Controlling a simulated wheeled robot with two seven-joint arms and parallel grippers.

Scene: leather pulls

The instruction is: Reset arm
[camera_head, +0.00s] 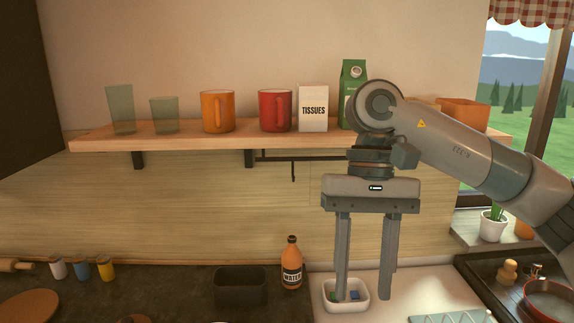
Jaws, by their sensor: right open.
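My right arm comes in from the right in the head view. My right gripper (364,296) points straight down with its two long fingers apart, open and empty. It hangs in front of the wall, below the wooden shelf (200,136). Its left finger overlaps a small white dish (346,304) on the counter in the picture; I cannot tell how far apart they are. The arm's wrist hides part of a green carton (352,75) on the shelf. My left gripper is not in view.
The shelf holds glasses, an orange mug (217,112), a red mug (275,111) and a tissue box (313,107). On the counter are a bottle (292,265), a dark container (240,287) and small jars. A stove with a red pan (548,300) is at the right.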

